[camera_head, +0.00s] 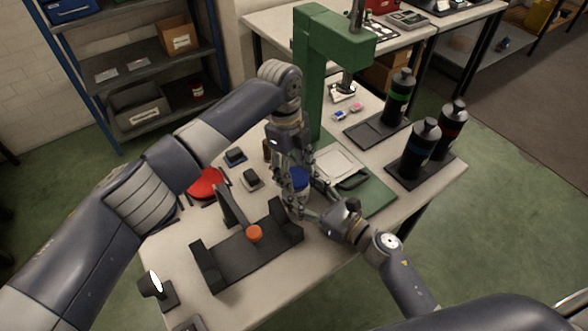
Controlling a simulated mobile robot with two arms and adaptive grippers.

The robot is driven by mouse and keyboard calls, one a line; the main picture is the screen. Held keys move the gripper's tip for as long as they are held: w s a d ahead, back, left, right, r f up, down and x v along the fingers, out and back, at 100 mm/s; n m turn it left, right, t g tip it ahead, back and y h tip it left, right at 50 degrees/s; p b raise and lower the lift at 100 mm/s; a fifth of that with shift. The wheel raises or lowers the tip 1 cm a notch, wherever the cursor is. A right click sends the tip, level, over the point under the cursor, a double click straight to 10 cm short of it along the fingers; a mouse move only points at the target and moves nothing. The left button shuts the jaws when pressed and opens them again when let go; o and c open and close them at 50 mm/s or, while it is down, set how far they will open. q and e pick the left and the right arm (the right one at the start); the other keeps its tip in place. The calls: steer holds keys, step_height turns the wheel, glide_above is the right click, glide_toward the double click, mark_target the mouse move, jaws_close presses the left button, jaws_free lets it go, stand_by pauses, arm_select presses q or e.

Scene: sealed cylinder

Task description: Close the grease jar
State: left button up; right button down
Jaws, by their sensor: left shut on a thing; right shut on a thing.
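The grease jar (299,181) shows as a small blue body at the middle of the table, largely hidden by my fingers. My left gripper (290,178) comes down over it from above and is shut on its upper part, which I take to be the lid. My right gripper (294,205) reaches in from the lower right and is shut on the jar lower down. The seam between lid and jar is hidden, so I cannot tell how the lid sits.
A black fixture (236,262) with an orange knob (254,234) stands in front. A red round object (205,184) lies left. A green press (313,85) rises behind, with a pale tray (341,163) beside it. Black bottles (418,150) stand right. The front right table edge is close.

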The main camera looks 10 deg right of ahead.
arm_select(q)
steer(key=m, duration=0.4)
steer(key=shift+d+m+y, duration=0.1)
steer(key=shift+m+y, duration=0.2)
steer(key=shift+m, duration=0.1)
steer(key=m, duration=0.3)
steer(key=m+y, duration=0.1)
steer(key=m, duration=0.4)
steer(key=shift+d, duration=0.15)
steer(key=m, duration=0.4)
steer(key=shift+y, duration=0.3)
steer(key=o, duration=0.7)
steer(key=shift+c, duration=0.2)
